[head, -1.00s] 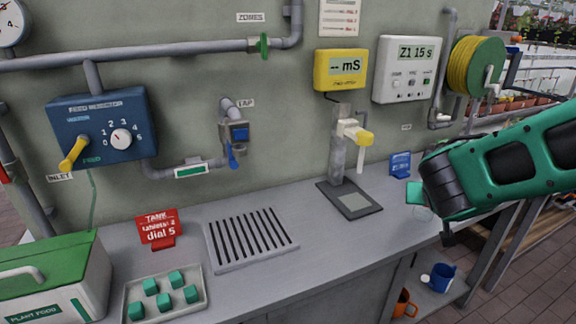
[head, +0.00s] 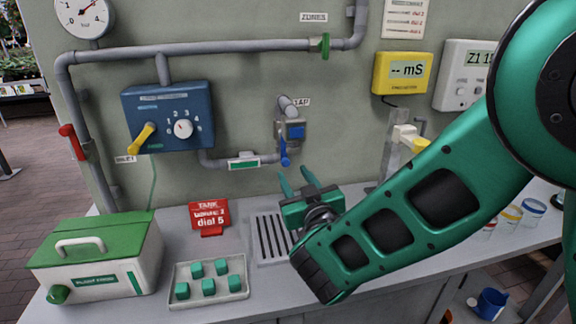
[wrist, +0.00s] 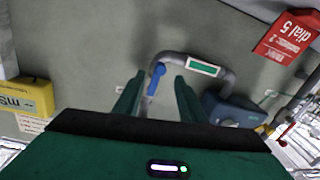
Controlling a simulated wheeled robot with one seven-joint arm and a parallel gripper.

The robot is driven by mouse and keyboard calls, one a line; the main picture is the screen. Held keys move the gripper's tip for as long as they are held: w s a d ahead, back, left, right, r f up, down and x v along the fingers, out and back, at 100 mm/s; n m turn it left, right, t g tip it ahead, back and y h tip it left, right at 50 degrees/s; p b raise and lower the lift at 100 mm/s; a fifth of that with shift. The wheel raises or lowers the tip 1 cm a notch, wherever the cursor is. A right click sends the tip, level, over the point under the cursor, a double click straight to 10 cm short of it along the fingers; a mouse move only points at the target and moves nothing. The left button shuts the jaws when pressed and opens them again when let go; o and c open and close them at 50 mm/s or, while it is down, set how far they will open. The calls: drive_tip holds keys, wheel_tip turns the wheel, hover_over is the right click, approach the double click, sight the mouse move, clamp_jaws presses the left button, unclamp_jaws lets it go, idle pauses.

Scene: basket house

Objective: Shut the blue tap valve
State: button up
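The blue tap valve lever (head: 284,152) hangs roughly straight down below the tap fitting on the wall, next to a blue square (head: 296,131) on that fitting. My gripper (head: 295,174) is open and empty, with its two fingers pointing towards the wall, just below the lever in the head view. In the wrist view the lever (wrist: 156,76) appears between and just beyond the spread fingertips of my gripper (wrist: 157,84). I see no contact with it. A grey pipe (head: 216,158) with a green-and-white label runs to the tap from the left.
A slotted drain (head: 258,240) lies on the bench below the tap. A red sign (head: 209,218), a tray of green cubes (head: 246,291) and a green-lidded box (head: 148,257) stand to its left. A blue dial panel (head: 198,104) is on the wall.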

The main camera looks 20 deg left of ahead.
sight(286, 164)
drive_tip(key=x, duration=0.7)
drive_tip(key=shift+w+a, duration=0.25)
drive_tip(key=shift+w, duration=0.1)
clamp_jaws()
drive_tip(key=shift+a, duration=0.1)
